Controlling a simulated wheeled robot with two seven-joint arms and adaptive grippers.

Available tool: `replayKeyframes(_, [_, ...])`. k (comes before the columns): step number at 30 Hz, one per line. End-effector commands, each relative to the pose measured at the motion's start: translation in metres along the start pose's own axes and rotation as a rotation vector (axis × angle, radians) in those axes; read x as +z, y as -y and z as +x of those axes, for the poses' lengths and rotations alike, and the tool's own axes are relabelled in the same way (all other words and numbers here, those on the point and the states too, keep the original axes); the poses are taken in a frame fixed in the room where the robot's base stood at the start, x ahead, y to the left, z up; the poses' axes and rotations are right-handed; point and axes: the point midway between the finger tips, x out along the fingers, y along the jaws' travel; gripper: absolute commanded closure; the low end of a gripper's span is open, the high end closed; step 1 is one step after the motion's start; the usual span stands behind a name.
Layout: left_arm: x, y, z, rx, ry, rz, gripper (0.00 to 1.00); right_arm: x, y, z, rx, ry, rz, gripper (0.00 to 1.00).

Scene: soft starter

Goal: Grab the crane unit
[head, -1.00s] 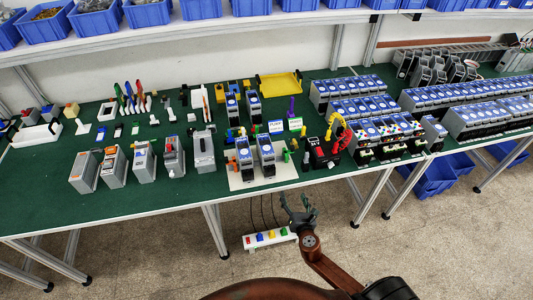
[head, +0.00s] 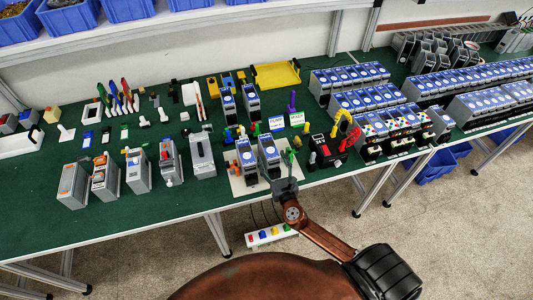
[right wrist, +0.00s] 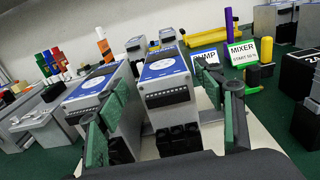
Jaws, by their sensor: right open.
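Two grey units with blue top labels stand side by side on a white plate (head: 236,183) near the table's front edge: a left one (head: 245,158) and a right one (head: 268,155). In the right wrist view the right unit (right wrist: 165,80) shows between the spread green-padded fingers, and the left unit (right wrist: 92,95) is partly behind the left finger. I cannot tell whether the fingers touch either. My left gripper is not in view.
PUMP (head: 276,124) and MIXER (head: 297,119) signs stand behind the units. Several grey devices stand left, including one (head: 202,155). A power strip (head: 270,235) sits below the table.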

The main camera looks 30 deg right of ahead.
Motion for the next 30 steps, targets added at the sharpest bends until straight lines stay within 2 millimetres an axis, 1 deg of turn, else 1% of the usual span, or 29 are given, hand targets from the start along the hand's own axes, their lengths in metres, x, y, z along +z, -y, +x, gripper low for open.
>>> replayKeyframes(1, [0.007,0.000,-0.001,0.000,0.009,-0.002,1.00,0.001,0.002,0.006,-0.002,0.002,-0.001,0.38])
replayKeyframes(3, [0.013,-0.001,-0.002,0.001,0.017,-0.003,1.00,0.001,0.003,0.013,-0.005,0.001,-0.001,0.38])
replayKeyframes(6, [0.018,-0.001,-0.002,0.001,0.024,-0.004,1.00,-0.001,0.005,0.023,-0.007,0.001,-0.001,0.38])
replayKeyframes(11, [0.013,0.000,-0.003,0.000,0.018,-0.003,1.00,-0.005,0.005,0.047,-0.008,0.002,0.001,0.38])
replayKeyframes(15, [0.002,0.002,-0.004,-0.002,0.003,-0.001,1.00,-0.005,0.004,0.061,-0.005,0.001,0.001,0.38])
replayKeyframes(19, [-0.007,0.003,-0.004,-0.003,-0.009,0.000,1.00,-0.006,0.004,0.065,-0.004,0.000,0.001,0.38])
replayKeyframes(23, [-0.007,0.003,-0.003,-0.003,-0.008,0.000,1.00,-0.006,0.003,0.065,-0.003,0.000,0.001,0.38])
replayKeyframes(30, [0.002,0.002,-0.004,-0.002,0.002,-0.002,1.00,-0.006,0.003,0.064,-0.003,0.000,0.001,0.53])
